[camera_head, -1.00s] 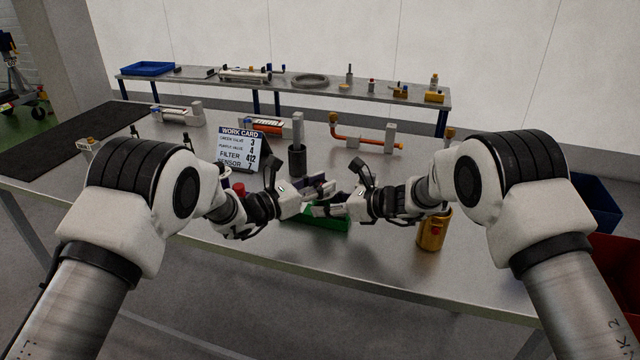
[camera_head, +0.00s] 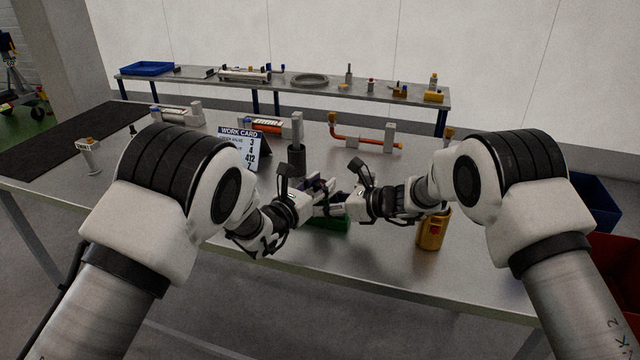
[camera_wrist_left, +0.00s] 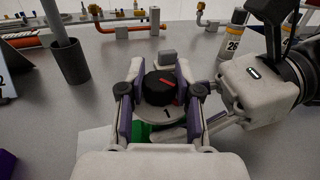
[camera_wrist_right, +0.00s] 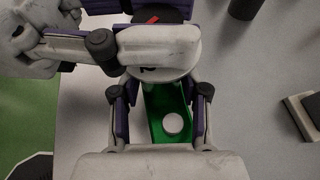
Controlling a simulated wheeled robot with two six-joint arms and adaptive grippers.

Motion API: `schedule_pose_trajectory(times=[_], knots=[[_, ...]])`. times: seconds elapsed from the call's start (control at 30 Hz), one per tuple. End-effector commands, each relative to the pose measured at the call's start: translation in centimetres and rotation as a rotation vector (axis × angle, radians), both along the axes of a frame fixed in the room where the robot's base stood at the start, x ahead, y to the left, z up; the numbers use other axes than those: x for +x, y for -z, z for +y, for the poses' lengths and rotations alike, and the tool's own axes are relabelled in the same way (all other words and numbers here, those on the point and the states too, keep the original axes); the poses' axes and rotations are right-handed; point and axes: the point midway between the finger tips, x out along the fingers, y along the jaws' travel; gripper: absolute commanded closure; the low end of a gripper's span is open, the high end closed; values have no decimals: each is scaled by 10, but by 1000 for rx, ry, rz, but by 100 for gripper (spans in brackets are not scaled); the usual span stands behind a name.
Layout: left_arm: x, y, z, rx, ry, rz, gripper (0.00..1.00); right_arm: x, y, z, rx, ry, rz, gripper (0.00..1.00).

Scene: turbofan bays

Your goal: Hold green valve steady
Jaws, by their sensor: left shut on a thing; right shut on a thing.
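The green valve (camera_head: 330,223) is on the near table at centre, partly hidden by my grippers in the head view. In the left wrist view its black knob (camera_wrist_left: 160,86) with a red mark sits on a grey dial marked 1. My left gripper (camera_wrist_left: 160,92) is shut on the knob, one finger on each side. My right gripper (camera_wrist_right: 160,98) is shut on the green body (camera_wrist_right: 160,108), lower down, where a white round spot shows. In the head view the left gripper (camera_head: 322,195) is just above the right gripper (camera_head: 340,207).
A work card (camera_head: 240,147) and a dark cup with a grey post (camera_head: 297,158) stand behind the grippers. A gold canister (camera_head: 431,232) stands close to my right forearm. An orange pipe fitting (camera_head: 365,142) lies farther back. The table's front strip looks clear.

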Motion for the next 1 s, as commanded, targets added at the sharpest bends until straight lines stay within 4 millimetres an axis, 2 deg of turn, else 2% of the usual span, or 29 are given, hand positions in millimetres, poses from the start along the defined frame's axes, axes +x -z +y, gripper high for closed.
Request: schedule_pose_trajectory(times=[0.07, 0.1, 0.13, 0.17, 0.43, 0.57, 1.0], knots=[[0, 0, 0, 0, -1, 0, 100, -2, 1, 2, -1, -6, 2, 100], [0, 0, 0, 0, -1, 0, 53, -2, 1, 2, 0, -6, 2, 100], [0, 0, 0, 0, -1, 0, 42, -2, 2, 1, 0, -6, 2, 100], [0, 0, 0, 0, 0, 0, 40, -2, 2, 1, 0, -5, 2, 100], [0, 0, 1, -1, 0, 1, 40, -1, 1, 0, -1, -1, 2, 100], [-8, 0, 7, 0, 0, 1, 40, -1, 1, 0, -1, -1, 2, 100], [-88, 0, 64, 0, -2, 3, 40, 0, 1, 0, -1, 0, 2, 100]])
